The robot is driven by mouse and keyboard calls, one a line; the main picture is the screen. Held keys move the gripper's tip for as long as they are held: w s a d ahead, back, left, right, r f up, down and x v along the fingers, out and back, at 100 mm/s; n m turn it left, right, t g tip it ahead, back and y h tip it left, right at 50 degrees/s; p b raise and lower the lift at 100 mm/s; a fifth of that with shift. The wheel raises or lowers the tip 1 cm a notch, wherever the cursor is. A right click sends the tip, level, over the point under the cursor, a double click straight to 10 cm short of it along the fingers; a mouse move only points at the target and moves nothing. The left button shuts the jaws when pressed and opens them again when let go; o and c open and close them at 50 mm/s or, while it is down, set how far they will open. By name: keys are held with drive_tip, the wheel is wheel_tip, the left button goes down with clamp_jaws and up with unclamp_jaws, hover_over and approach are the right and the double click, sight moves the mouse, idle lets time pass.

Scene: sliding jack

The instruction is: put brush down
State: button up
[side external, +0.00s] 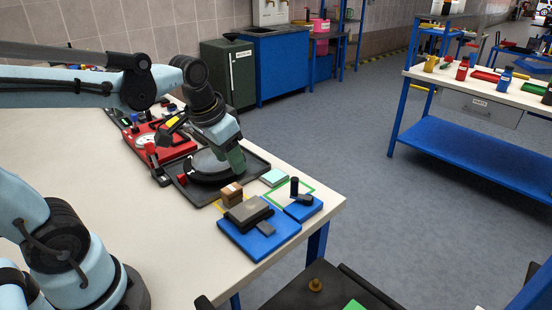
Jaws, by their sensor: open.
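My gripper (235,165) points down over the right part of a black tray (258,164) on the table. Its fingers hide part of the grey round disc (206,161) in that tray. I see nothing clearly held between the fingers. A small brown block (232,194), perhaps the brush, stands just in front of the tray, below the gripper in the picture and apart from it. Beside it is a blue fixture (262,236) with a grey-brown block (249,211) on it. A smaller blue base (304,209) carries a black upright handle (294,187).
A red fixture (172,150) with a white dial lies left of the tray. A pale green pad (274,177) lies near the table's right edge. A black cart top (330,290) stands below that edge. The table (172,240) is clear at the front left.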

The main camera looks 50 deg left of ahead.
drive_tip(key=s+d+t, duration=0.1)
drive_tip(key=d+t, duration=0.1)
drive_tip(key=s+d+t, duration=0.1)
drive_tip(key=shift+s+d+f+t, duration=0.3)
drive_tip(key=shift+d+f, duration=0.1)
idle(0.9)
drive_tip(key=g, duration=0.7)
hover_over(230, 189)
drive_tip(key=shift+s+d+f, duration=0.1)
drive_tip(key=shift+s+f, duration=0.05)
drive_tip(key=shift+f, duration=1.8)
drive_tip(key=shift+s+f, duration=0.1)
drive_tip(key=shift+f, duration=1.8)
drive_tip(key=f, duration=0.3)
drive_tip(key=shift+w+f, duration=0.25)
drive_tip(key=shift+w, duration=0.05)
drive_tip(key=shift+f, duration=0.8)
drive_tip(key=shift+c, duration=0.6)
